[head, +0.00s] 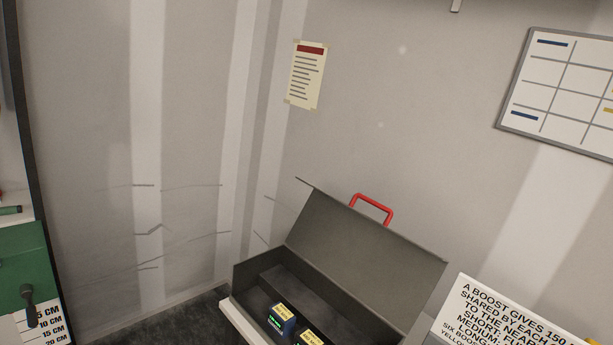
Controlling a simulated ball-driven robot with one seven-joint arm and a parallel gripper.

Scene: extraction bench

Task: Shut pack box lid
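The pack box is a dark grey box (244,288) at the lower middle of the head view, with its bottom cut off by the frame edge. Its lid (365,252) stands open, tilted back toward the wall. A red handle (373,208) shows at the lid's upper edge. Two small dark blue items with yellow labels lie inside, one blue item (283,320) fully in view and another (312,338) partly cut off. My gripper is not in view.
A white sign with black text (520,315) stands right of the box. A green panel (25,265) with a dark lever (29,305) is at the left edge. A paper notice (306,75) and a whiteboard (565,90) hang on the grey wall.

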